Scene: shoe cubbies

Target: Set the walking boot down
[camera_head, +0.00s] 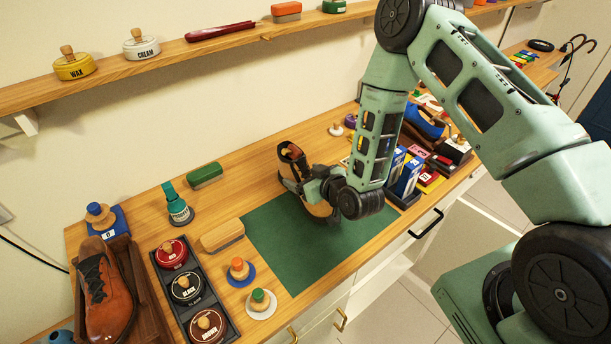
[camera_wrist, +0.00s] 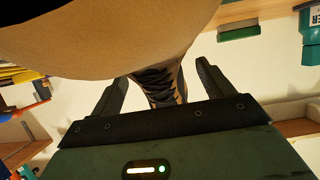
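The walking boot (camera_head: 319,206) has a tan body and a dark laced opening with a wooden knob showing at the top. Gaps show on both sides of the laced part, so the fingers look open around the boot.
The green mat (camera_head: 285,247) is otherwise bare. A brush (camera_head: 222,236) and two knobbed discs lie left of it. A polish tray (camera_head: 190,290) and a brown shoe (camera_head: 104,295) stand farther left. Blue boxes (camera_head: 408,176) stand close right of my arm. A shelf (camera_head: 150,66) runs above.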

